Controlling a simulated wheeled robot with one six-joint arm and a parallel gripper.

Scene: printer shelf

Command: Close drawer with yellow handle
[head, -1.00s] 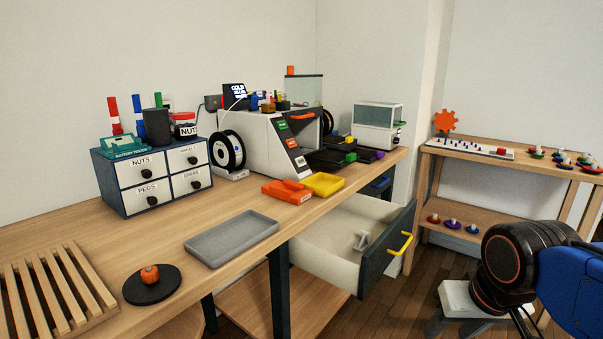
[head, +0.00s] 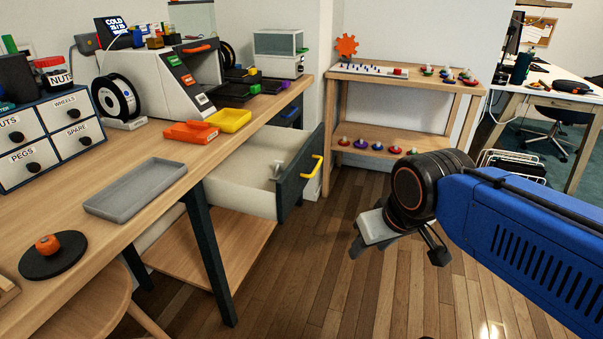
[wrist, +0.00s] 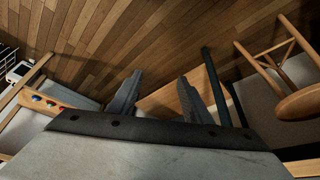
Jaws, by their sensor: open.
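The drawer (head: 232,192) under the workbench is pulled out, with pale walls and a dark front panel (head: 292,188). Its yellow handle (head: 312,168) is on the outer face of that panel. A small light grey part (head: 277,171) is inside the drawer. My gripper (head: 368,247) is to the right of the handle in the head view, apart from it, over the floor. In the wrist view its two grey fingers (wrist: 160,92) are spread apart with nothing between them. I cannot make out the yellow handle in the wrist view.
The workbench (head: 115,168) carries a grey tray (head: 137,188), an orange tray (head: 190,133) and a yellow tray (head: 229,121). A wooden shelf (head: 375,143) stands behind the drawer. A wooden stool (head: 88,308) is at front left. The floor (head: 300,275) before the drawer is clear.

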